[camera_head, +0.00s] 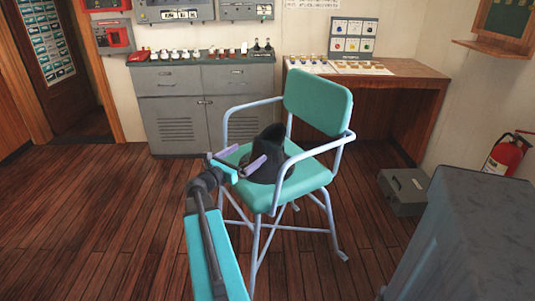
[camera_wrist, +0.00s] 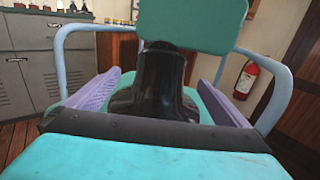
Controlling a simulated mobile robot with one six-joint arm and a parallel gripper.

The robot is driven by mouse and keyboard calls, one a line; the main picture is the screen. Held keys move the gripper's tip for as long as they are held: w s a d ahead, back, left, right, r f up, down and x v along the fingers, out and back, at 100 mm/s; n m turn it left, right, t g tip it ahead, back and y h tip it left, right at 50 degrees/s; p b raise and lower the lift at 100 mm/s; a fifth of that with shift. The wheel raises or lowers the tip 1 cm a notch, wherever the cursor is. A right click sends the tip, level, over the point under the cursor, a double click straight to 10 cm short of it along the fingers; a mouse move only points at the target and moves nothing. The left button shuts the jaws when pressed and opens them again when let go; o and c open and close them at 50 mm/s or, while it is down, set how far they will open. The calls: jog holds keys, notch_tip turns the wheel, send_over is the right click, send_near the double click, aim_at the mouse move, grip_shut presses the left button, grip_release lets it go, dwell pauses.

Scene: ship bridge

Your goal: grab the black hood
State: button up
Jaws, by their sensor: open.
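The black hood (camera_head: 268,152) is a dark flared piece with a wide base and a narrower top. It sits on the teal seat of the chair (camera_head: 318,103). My gripper (camera_head: 241,160) is at the left front of the hood in the head view, its lilac fingers apart. In the wrist view the hood (camera_wrist: 155,85) stands upright between the two open fingers of my gripper (camera_wrist: 160,98), with the chair backrest (camera_wrist: 190,25) behind it. The hood's lower front is hidden by my gripper's body. I cannot tell whether a finger touches it.
The chair's pale tubular armrests (camera_head: 322,146) flank the seat. A grey cabinet (camera_head: 205,105) and a wooden desk (camera_head: 400,68) stand behind. A grey case (camera_head: 404,191) lies on the floor at right, near a fire extinguisher (camera_head: 505,156). Wooden floor is clear at left.

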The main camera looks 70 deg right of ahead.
aim_at(255, 148)
jog(key=x, duration=0.7)
jog(key=shift+d, duration=0.2)
jog(key=shift+s+d, duration=0.2)
jog(key=shift+d, duration=0.2)
jog(key=shift+d, duration=0.1)
jog(key=x, duration=0.5)
jog(key=shift+s+f, duration=0.15)
jog(key=shift+f, duration=0.1)
jog(key=shift+c, duration=0.3)
jog(key=c, duration=1.7)
jog(key=shift+r, duration=0.2)
